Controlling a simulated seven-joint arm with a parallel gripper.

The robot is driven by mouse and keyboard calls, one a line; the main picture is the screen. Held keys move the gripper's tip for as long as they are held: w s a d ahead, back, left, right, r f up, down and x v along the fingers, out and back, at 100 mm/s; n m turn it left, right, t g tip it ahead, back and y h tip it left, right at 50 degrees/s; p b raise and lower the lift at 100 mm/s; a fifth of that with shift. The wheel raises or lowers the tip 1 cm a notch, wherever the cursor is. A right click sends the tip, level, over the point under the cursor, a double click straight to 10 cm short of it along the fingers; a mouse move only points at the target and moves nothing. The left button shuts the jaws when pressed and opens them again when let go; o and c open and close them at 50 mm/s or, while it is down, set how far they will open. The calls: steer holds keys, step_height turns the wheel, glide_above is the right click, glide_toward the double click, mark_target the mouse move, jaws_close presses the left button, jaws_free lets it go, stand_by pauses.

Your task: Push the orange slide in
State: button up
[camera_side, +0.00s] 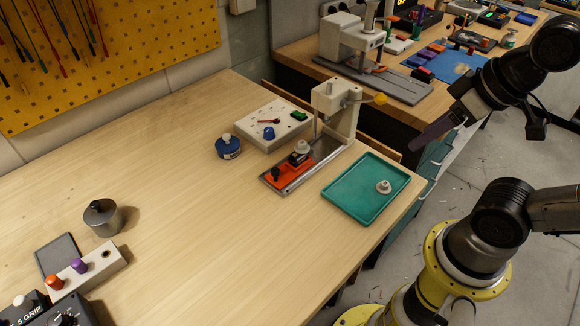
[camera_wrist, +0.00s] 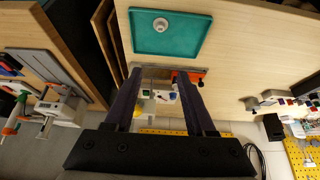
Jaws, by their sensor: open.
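The orange slide (camera_side: 285,180) lies on the grey metal base (camera_side: 318,168) of a small white press (camera_side: 345,110). A black knob (camera_side: 276,173) stands at its outer end. A pale round part (camera_side: 302,147) sits on a black block further in, below the press head. In the wrist view a bit of the orange slide (camera_wrist: 196,72) shows near the right fingertip, mostly hidden by the finger. My gripper (camera_side: 418,146) is open and empty, up in the air right of the press, apart from it. Its two dark fingers (camera_wrist: 159,74) stand wide apart in the wrist view.
A teal tray (camera_side: 345,206) with a pale round part (camera_side: 383,187) lies right of the slide. A white panel (camera_side: 250,124) and a blue round container (camera_side: 228,147) stand behind it. The press's yellow-tipped lever (camera_side: 380,99) sticks out rightward.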

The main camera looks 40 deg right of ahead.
steer(key=w+a+r+n+g, duration=0.1)
steer(key=w+r+n, duration=0.2)
steer(key=w+r, duration=0.3)
steer(key=n+g, duration=0.5)
steer(key=n, duration=0.1)
glide_above(275, 170)
step_height(275, 170, down, 6)
step_height(275, 170, down, 13)
steer(key=shift+f, duration=0.1)
steer(key=shift+c, duration=0.3)
jaws_close()
